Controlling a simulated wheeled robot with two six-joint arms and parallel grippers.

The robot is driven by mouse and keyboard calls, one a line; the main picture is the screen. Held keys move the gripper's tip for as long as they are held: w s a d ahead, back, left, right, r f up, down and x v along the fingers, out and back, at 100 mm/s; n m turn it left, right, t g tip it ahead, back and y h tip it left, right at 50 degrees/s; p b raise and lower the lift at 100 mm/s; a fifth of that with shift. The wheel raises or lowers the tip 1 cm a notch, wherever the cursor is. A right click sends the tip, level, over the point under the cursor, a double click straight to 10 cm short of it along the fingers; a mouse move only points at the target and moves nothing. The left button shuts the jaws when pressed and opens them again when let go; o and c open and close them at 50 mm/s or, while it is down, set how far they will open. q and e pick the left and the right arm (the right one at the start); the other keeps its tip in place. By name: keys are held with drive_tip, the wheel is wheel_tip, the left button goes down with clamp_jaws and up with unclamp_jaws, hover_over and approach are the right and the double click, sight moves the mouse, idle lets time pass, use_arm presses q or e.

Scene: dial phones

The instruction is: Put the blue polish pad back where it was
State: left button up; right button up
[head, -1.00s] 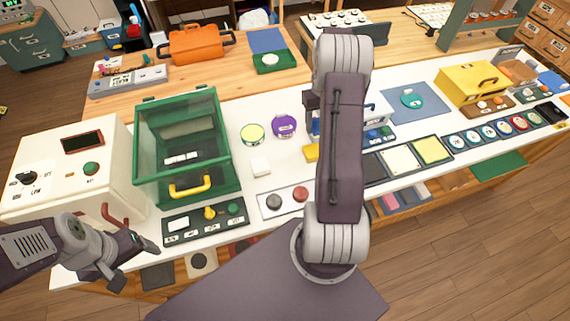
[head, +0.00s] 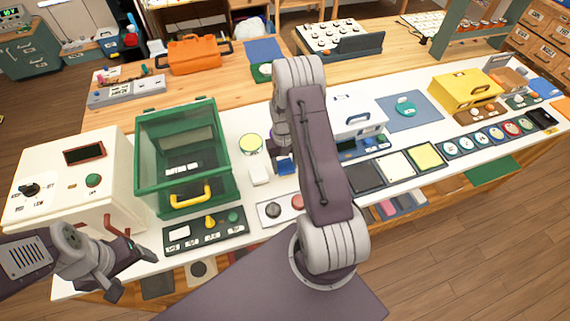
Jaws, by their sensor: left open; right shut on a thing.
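The blue polish pad (head: 286,168) shows as a small blue patch under my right gripper (head: 284,157), low over the white counter. My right gripper is shut on it. The arm hides much of the gripper and pad, and I cannot tell whether the pad touches the counter. A white block (head: 259,173) lies just left of it, and a yellow-green round disc (head: 251,144) lies behind that block. My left gripper (head: 130,272) is open and empty at the lower left, in front of the counter.
The green clear-sided box (head: 185,160) with a yellow handle stands left of the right gripper. A panel with dark and red round pads (head: 272,211) lies in front. A white case (head: 358,118) stands to the right. My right arm covers the counter's middle.

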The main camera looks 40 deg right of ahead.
sight(284, 162)
drive_tip(key=shift+f, duration=0.1)
drive_tip(key=shift+f, duration=0.15)
drive_tip(key=o, duration=1.3)
wheel_tip(284, 162, up, 12)
drive_tip(key=w+b, duration=0.1)
drive_tip(key=s+a+r+n+t, duration=0.2)
drive_tip(key=s+a+r+n, duration=0.1)
drive_tip(key=s+a, duration=0.9)
drive_tip(key=a, duration=0.3)
drive_tip(key=shift+a+r+t, duration=0.3)
drive_tip(key=shift+r, duration=0.1)
